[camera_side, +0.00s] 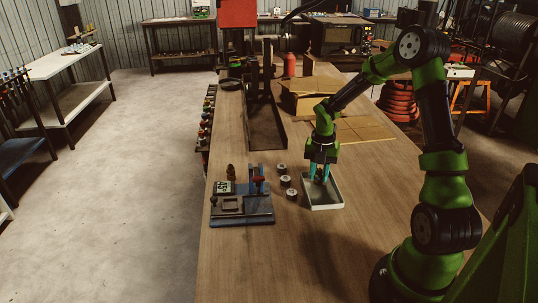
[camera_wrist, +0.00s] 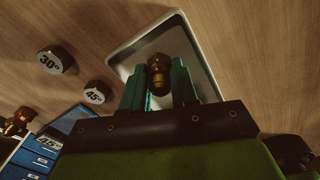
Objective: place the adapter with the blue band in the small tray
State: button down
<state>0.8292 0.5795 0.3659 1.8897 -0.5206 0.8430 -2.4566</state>
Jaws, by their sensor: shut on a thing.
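The small tray (camera_side: 325,206) is shallow and pale-rimmed and lies on the wooden bench. It also shows in the wrist view (camera_wrist: 190,48). My gripper (camera_side: 319,178) points down over the tray, its teal fingers shut on a brass adapter. In the wrist view the adapter (camera_wrist: 158,70) sits between the fingers (camera_wrist: 160,86), over the tray's inside. Its band colour does not show clearly. I cannot tell whether the adapter touches the tray floor.
Several dark round pieces stand left of the tray, including one marked 30° (camera_wrist: 55,60) and one marked 45° (camera_wrist: 97,92). A blue fixture (camera_side: 243,209) stands farther left, with a brass piece (camera_side: 231,172) behind it. Cardboard boxes (camera_side: 305,95) lie behind. The bench front is clear.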

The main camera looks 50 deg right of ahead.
jog(key=shift+f, duration=0.1)
jog(key=c, duration=0.9)
grip_release()
jog(key=shift+o, duration=0.2)
notch_tip(320, 180, up, 12)
jog(key=s+a+r+m+t, duration=0.2)
jog(key=s+a+r+m, duration=0.1)
jog(key=a+m, duration=0.5)
jog(key=s+a+r+m+t+y, duration=0.1)
jog(key=s+a+r+m, duration=0.3)
jog(key=a+m, duration=0.4)
jog(key=s+a+r+m+t+y, duration=0.1)
jog(key=s+a+r+m+t, duration=0.3)
jog(key=a+m, duration=0.4)
jog(key=shift+s+m, duration=0.3)
jog(key=shift+m, duration=0.9)
